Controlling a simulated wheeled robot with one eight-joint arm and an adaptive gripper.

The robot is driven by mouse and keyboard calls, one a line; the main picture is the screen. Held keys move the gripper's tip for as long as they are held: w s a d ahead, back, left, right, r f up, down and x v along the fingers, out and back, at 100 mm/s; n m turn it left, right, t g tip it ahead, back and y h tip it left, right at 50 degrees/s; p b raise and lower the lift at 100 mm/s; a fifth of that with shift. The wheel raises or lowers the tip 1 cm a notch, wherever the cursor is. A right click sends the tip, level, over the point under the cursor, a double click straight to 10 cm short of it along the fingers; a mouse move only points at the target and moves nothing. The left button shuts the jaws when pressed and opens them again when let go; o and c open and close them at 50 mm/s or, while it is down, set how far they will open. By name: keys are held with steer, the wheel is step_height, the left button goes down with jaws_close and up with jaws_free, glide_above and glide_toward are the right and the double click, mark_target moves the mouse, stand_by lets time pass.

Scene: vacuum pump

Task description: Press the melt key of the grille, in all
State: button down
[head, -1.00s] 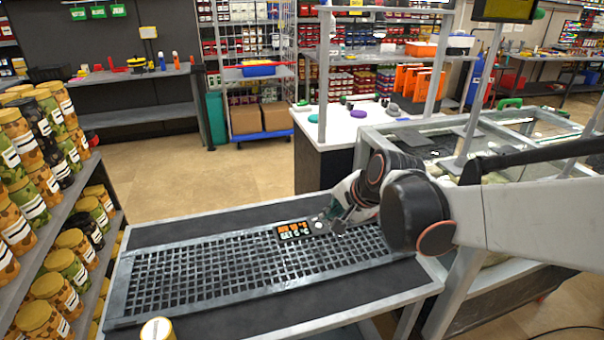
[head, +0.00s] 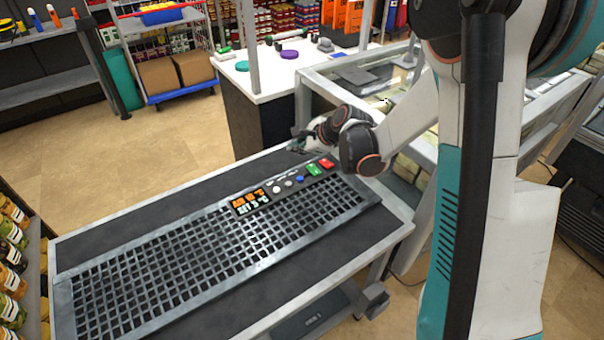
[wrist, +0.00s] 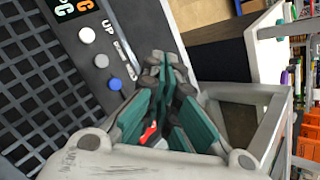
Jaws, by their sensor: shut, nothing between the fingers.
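The grille (head: 215,245) is a dark metal grid in a grey frame. Its control strip along the far edge has an orange-digit display (head: 250,201), whitish round keys, a blue round key (head: 300,179), a green key (head: 313,169) and a red key (head: 327,163). I cannot read which is the melt key. My gripper (head: 303,138) is shut and empty, past the strip's far side in the head view. In the wrist view its fingers (wrist: 167,62) lie beside the blue key (wrist: 115,84) and hide the green key. A bit of red shows between the finger links.
The grille lies on a dark-topped table (head: 150,200) with bare room around it. A white-topped counter (head: 265,80) stands behind, and glass-topped cases (head: 370,70) stand to the right. Jars (head: 12,265) fill a shelf at left.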

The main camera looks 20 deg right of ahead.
mark_target(298, 179)
steer(key=shift+f, duration=0.1)
stand_by(0.3)
step_height(298, 179, down, 9)
steer(key=b, duration=0.6)
stand_by(1.3)
steer(key=shift+f+b, duration=0.25)
steer(key=shift+b, duration=0.3)
steer(key=shift+f, duration=0.35)
stand_by(0.5)
steer(key=shift+r, duration=0.1)
steer(key=shift+r+p, duration=0.35)
steer(key=shift+r, duration=0.35)
steer(key=shift+r+p, duration=1.6)
steer(key=shift+r, duration=0.9)
